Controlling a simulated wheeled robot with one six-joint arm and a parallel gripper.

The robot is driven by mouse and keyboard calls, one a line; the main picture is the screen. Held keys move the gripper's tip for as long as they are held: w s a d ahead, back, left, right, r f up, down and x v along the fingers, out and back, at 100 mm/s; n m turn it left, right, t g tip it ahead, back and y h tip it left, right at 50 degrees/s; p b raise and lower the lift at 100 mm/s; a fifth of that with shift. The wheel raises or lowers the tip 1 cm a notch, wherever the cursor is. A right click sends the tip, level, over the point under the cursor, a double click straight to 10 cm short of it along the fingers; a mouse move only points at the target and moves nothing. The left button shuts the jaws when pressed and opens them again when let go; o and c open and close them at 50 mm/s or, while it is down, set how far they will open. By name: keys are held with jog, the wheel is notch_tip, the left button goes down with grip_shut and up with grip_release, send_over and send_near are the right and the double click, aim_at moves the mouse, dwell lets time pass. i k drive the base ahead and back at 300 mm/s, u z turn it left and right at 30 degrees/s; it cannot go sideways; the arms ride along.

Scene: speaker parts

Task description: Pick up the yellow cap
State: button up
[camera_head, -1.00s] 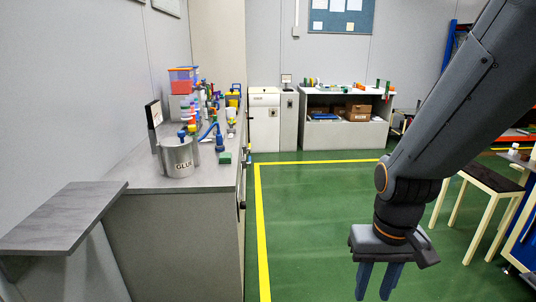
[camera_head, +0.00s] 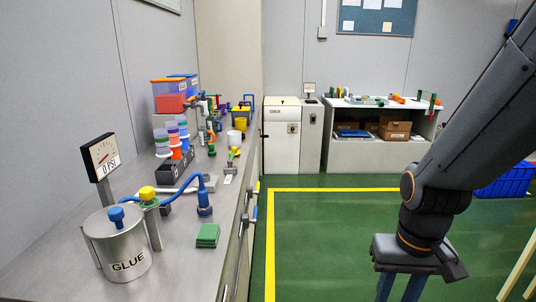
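A yellow cap (camera_head: 147,193) sits on top of a small upright part with a green collar, just behind the glue pot on the left bench. A blue hose passes close behind it. My gripper (camera_head: 399,291) hangs at the lower right, pointing down over the green floor, far to the right of the cap and apart from the bench. Its two blue fingers stand apart with nothing seen between them; their tips are cut off by the picture's bottom edge.
The metal glue pot (camera_head: 121,244) with a blue knob and the pressure gauge (camera_head: 103,155) stand close to the cap. A green block (camera_head: 207,236) lies near the bench's (camera_head: 185,268) right edge. Coloured spools and tools stand farther back. The green floor (camera_head: 325,235) is clear between bench and arm.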

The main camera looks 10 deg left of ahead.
aim_at(233, 149)
jog(key=i, duration=3.65)
jog(key=u, duration=3.15)
